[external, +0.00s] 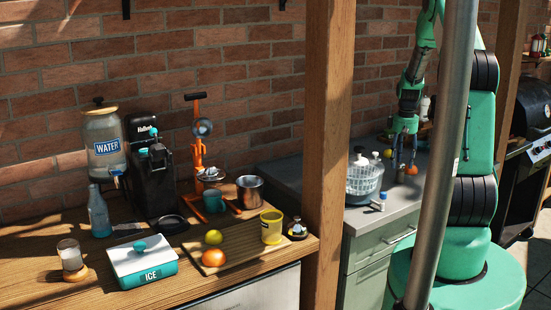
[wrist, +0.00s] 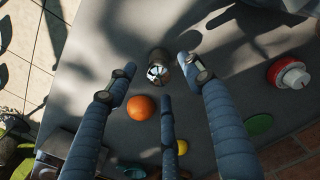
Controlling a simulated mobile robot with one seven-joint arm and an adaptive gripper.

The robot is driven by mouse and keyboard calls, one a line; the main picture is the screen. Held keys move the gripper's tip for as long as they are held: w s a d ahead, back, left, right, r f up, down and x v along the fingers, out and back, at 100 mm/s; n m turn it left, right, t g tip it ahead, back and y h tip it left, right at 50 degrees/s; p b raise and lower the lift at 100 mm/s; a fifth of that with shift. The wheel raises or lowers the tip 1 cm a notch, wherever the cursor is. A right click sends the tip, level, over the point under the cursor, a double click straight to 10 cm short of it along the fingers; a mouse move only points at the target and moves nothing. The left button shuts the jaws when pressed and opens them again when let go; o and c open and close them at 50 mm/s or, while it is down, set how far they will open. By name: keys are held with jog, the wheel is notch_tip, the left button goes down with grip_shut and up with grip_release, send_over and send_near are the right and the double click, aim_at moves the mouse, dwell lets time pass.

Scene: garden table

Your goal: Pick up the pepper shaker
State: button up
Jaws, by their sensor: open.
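A small round metal-topped container (wrist: 158,57), likely the pepper shaker, shows in the wrist view on the grey counter (wrist: 100,45). It lies between and just beyond the tips of my gripper (wrist: 158,82), whose fingers are spread and hold nothing. I cannot tell how far the fingertips are above it. In the external view my gripper (external: 403,157) points down over the grey counter at the right. The container cannot be made out clearly there.
An orange (wrist: 140,107) sits close to my fingers. A yellow fruit (wrist: 182,147), a green round thing (wrist: 258,124) and a red-and-white round thing (wrist: 289,74) are nearby. A salad spinner (external: 364,181) and small blue-and-white container (external: 382,202) stand on the counter.

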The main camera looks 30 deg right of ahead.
aim_at(400, 167)
jog(key=shift+f, duration=1.8)
jog(key=shift+c, duration=0.2)
jog(key=c, duration=1.2)
